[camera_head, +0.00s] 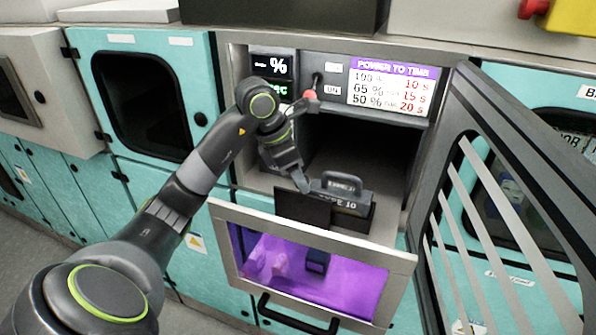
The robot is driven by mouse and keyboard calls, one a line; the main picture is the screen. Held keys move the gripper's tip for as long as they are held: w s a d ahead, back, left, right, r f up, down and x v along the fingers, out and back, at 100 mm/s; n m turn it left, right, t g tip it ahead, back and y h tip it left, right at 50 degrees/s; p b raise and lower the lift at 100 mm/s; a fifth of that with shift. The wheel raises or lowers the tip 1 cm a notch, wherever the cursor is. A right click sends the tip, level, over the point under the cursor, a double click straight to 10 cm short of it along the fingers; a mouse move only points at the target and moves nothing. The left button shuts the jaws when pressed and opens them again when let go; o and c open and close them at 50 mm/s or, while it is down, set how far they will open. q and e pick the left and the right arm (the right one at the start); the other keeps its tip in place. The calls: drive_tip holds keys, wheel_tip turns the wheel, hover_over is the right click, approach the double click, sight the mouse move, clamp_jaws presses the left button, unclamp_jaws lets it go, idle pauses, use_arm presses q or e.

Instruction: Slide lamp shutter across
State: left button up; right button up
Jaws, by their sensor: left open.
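A grey lamp module marked "TYPE 10" (357,209), with a carrying handle on top, sits in the open compartment behind the purple-lit window. A flat dark plate (300,208), which looks like the shutter, stands upright at the module's left front and covers part of it. My left gripper (304,187) points down at the plate's top edge, just left of the handle. It is open with nothing seen between its fingers; whether it touches the plate or module I cannot tell. My right gripper is not in view.
A framed window (227,212) glows purple in front of the module, with a black bar handle (297,315) below. A slatted grey door (520,150) stands open at the right. A panel above holds a red-knobbed lever (310,95) and a power-to-time chart (390,87).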

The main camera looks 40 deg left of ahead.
use_arm(q)
drive_tip(key=shift+f, duration=0.2)
drive_tip(key=shift+c, duration=0.3)
clamp_jaws()
